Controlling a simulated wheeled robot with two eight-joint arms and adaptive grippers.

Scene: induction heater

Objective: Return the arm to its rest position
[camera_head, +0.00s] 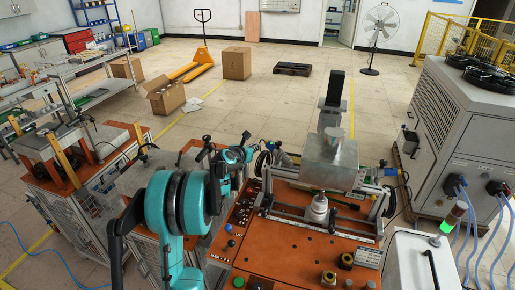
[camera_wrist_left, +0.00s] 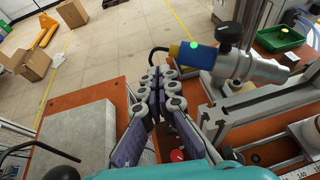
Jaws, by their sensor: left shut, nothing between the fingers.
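My left arm comes in from the lower left in the camera_head view, with a large teal joint in front. My left gripper (camera_head: 245,143) is small and partly hidden there, over the gap beside the left edge of the orange heater bench (camera_head: 285,240). In the left wrist view my left gripper (camera_wrist_left: 160,80) has its fingers together with nothing between them. It is apart from the metal heater fixture (camera_wrist_left: 245,68) to its right. My right gripper is not in view.
A metal box (camera_head: 330,163) stands on the heater bench. Another orange bench (camera_head: 75,190) stands at the left. A grey chiller (camera_head: 455,130) and a signal light (camera_head: 450,222) stand at the right. Cardboard boxes (camera_head: 237,63) and a pallet truck (camera_head: 190,70) are on the floor behind.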

